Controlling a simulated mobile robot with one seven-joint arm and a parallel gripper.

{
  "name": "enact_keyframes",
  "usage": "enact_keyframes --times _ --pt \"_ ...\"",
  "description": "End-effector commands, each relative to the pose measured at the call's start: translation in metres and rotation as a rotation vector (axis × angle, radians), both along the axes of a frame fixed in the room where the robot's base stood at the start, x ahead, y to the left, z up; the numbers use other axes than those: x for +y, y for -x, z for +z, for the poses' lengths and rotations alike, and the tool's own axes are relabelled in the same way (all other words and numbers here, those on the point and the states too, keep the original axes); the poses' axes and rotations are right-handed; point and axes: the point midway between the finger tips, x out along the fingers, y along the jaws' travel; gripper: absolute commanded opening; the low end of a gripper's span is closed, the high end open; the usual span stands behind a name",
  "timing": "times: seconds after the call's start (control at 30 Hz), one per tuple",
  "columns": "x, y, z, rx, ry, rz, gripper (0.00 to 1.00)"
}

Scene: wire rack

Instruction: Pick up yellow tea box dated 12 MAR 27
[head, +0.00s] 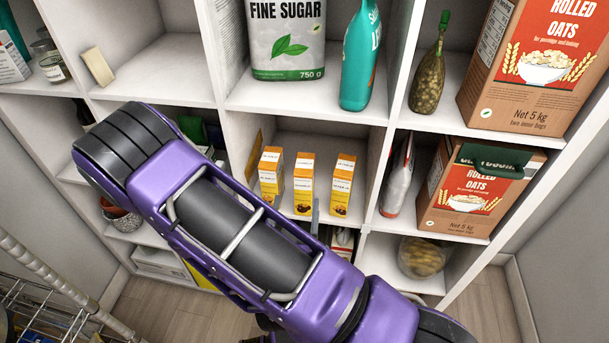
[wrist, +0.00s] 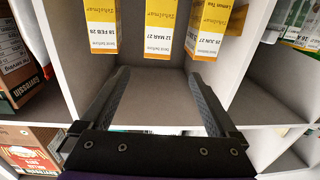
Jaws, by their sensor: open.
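Three yellow tea boxes stand in a row in a shelf compartment. In the wrist view, which shows them upside down, the middle box (wrist: 161,18) has a white label reading 12 MAR 27. The box to its left (wrist: 102,12) reads 18 FEB 28; the right one (wrist: 209,22) appears to read 28 JUN 27. In the head view, the middle box (head: 303,184) stands between the left (head: 270,172) and right (head: 343,186) boxes; dates there are too small to read. My gripper (wrist: 159,76) is open and empty, its fingers pointing toward the middle box, apart from it.
White dividers (head: 379,165) bound the compartment on both sides. Oats boxes (head: 463,195) and a silver packet (head: 397,180) stand to the right. A sugar bag (head: 286,40) and teal bottle (head: 359,60) stand above. The shelf floor before the boxes is clear.

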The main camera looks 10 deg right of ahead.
Motion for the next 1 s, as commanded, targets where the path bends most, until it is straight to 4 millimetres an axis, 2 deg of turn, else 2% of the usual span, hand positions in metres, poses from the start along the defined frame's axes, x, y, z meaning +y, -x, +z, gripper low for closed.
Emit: enact_keyframes --times 0.3,0.57,0.73,1.0 --pt "-0.018 -0.047 -0.006 -0.009 -0.003 -0.007 0.95" --pt "-0.025 -0.068 -0.006 -0.008 -0.004 -0.006 0.95" --pt "-0.035 -0.098 0.001 -0.004 -0.001 -0.006 0.95" --pt "-0.042 -0.118 0.0 -0.003 0.0 -0.005 0.95"
